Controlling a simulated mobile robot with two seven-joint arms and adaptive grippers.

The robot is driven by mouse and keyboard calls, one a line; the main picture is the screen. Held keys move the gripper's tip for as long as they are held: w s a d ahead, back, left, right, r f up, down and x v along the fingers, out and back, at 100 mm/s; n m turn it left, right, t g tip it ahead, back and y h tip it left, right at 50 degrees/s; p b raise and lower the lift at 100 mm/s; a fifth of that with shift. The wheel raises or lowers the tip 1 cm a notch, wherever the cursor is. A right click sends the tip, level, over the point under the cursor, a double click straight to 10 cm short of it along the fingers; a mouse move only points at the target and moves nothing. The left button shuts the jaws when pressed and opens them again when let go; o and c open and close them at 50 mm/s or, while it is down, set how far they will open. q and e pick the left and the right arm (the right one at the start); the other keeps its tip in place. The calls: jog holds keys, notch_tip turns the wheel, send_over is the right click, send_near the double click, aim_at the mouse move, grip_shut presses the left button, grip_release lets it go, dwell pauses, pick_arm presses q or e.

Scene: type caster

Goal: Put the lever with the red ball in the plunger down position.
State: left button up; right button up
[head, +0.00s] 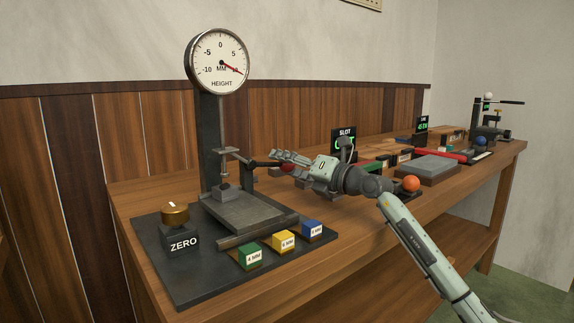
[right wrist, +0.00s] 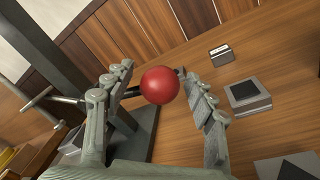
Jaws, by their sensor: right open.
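The lever (head: 260,164) is a dark bar running right from the plunger post of the height gauge (head: 209,130). Its red ball (head: 288,168) is partly hidden by my right gripper (head: 280,160). In the right wrist view, the red ball (right wrist: 160,85) lies between the two spread fingers of the right gripper (right wrist: 159,72), with visible gaps on both sides. The gripper is open. The plunger rod (head: 226,168) stands above a small grey block (head: 227,192) on the gauge's plate. My left gripper is not in view.
The dial (head: 217,61) has its red needle near 10 at right. A brass ZERO knob (head: 174,215) and green (head: 250,256), yellow (head: 283,241) and blue (head: 312,230) blocks stand on the dark base. An orange ball (head: 411,184) and a grey slab (head: 427,169) are farther right.

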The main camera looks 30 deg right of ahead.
jog(key=c, duration=0.9)
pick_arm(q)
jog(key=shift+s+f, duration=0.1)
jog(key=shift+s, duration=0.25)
pick_arm(e)
jog(key=shift+f, duration=0.15)
grip_shut()
